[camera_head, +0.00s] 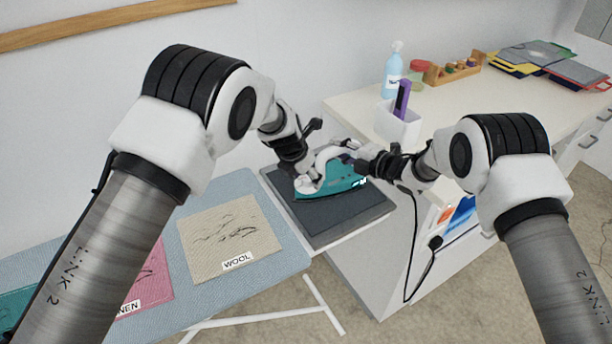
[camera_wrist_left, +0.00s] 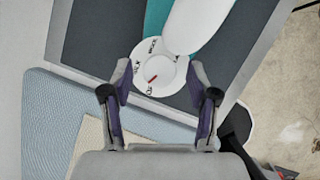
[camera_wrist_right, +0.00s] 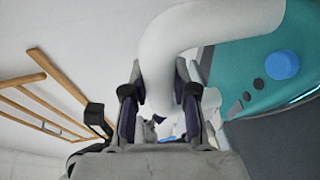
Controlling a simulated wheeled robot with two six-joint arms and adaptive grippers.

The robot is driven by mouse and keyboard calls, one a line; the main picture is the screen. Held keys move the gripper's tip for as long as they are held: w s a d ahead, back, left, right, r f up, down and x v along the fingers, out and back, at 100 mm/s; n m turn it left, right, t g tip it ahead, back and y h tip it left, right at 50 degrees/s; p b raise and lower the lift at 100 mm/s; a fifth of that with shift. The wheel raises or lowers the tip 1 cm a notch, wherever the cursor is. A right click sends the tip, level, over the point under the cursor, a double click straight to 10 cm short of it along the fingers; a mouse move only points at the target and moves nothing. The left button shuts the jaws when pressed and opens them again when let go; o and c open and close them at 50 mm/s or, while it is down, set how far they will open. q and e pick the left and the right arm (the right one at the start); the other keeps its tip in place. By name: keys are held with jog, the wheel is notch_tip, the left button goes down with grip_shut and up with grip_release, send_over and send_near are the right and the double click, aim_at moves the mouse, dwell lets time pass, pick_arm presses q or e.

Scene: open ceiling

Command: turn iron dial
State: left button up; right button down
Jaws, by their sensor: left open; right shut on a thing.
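The teal iron (camera_head: 329,182) lies on a dark grey rest pad (camera_head: 350,217) at the right end of the ironing board. Its white dial (camera_wrist_left: 152,68), with lettering round the rim and a red pointer mark, faces my left wrist camera. My left gripper (camera_wrist_left: 157,98) is open, with one finger on each side of the dial; I cannot tell whether they touch it. My right gripper (camera_wrist_right: 160,92) is shut on the iron's white handle (camera_wrist_right: 168,50). The teal body with blue and dark buttons also shows in the right wrist view (camera_wrist_right: 232,72).
The blue ironing board (camera_head: 268,260) holds a beige wool cloth (camera_head: 216,232) and a pink cloth (camera_head: 150,277). A white cabinet (camera_head: 460,100) at right carries a spray bottle (camera_head: 393,75), a white holder (camera_head: 393,125) and folders. A black cord (camera_head: 414,260) hangs at the cabinet's front.

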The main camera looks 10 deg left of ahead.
pick_arm(q)
grip_shut()
jog(key=shift+m, duration=0.4)
jog(key=m+g, duration=0.1)
jog(key=m, duration=0.1)
jog(key=m+g+h, duration=0.1)
jog(key=m, duration=0.2)
jog(key=shift+w+a+h, duration=0.1)
jog(key=shift+a+h, duration=0.05)
jog(key=shift+h, duration=0.15)
jog(key=m+g, duration=0.1)
jog(key=m, duration=0.2)
jog(key=m+g, duration=0.1)
jog(key=m, duration=0.2)
jog(key=shift+w+m, duration=0.2)
jog(key=shift+m, duration=0.1)
